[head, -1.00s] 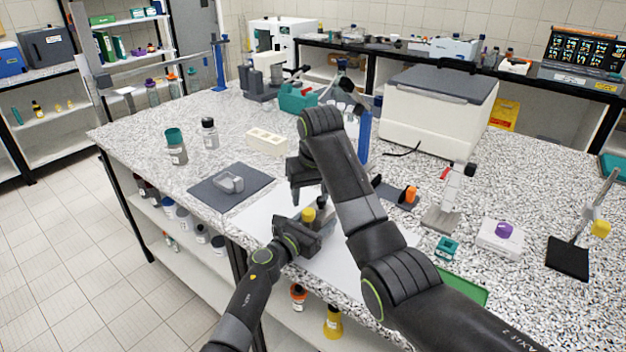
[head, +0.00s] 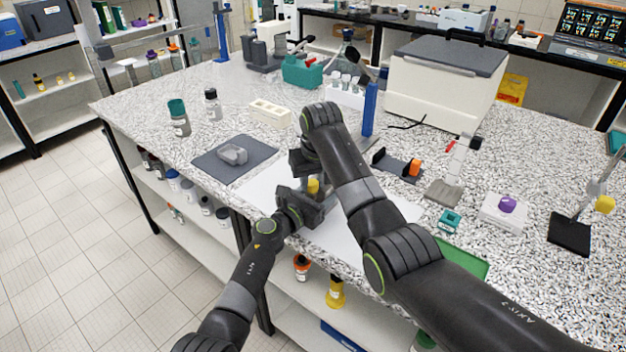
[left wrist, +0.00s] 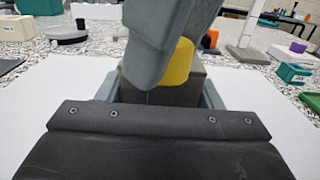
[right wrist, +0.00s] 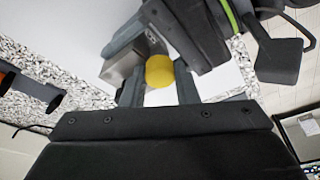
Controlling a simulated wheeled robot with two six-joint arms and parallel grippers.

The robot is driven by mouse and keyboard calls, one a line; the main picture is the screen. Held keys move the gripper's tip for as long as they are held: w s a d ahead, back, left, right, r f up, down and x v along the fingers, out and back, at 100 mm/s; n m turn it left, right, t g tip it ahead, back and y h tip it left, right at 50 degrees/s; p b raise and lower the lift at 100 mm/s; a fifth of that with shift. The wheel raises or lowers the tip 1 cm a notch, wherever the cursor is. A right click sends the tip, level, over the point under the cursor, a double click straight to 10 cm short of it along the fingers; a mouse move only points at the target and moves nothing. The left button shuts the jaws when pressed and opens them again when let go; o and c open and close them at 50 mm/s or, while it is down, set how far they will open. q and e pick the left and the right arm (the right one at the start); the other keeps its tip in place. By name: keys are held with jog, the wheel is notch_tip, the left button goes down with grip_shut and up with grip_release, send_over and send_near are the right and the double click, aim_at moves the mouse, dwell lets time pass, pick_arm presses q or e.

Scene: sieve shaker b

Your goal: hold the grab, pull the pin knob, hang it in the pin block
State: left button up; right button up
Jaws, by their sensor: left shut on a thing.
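The grab is a grey metal block (left wrist: 165,88) with a yellow pin knob (head: 313,186), held over the white sheet. My left gripper (head: 303,205) is shut on the block. The knob shows above the block in the left wrist view (left wrist: 178,62), partly hidden by a finger of my right gripper. My right gripper (right wrist: 158,92) is open, its fingers on either side of the knob (right wrist: 159,71); contact cannot be seen. A cream block with holes (head: 270,112), perhaps the pin block, stands on the bench beyond the dark mat.
A dark mat (head: 212,166) bears a grey part (head: 233,155). Two bottles (head: 179,122) stand behind it at the left. Right of my right arm are an orange-knobbed fixture (head: 415,167), a small stand (head: 447,190) and a white box with a purple knob (head: 503,212).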

aim_at(313, 183)
grip_shut()
jog(key=shift+r, duration=0.25)
dwell(0.4)
jog(key=shift+r, duration=0.95)
jog(key=shift+r, duration=0.1)
jog(key=shift+r, duration=1.9)
pick_arm(q)
jog(key=o, duration=1.5)
jog(key=shift+c, duration=0.2)
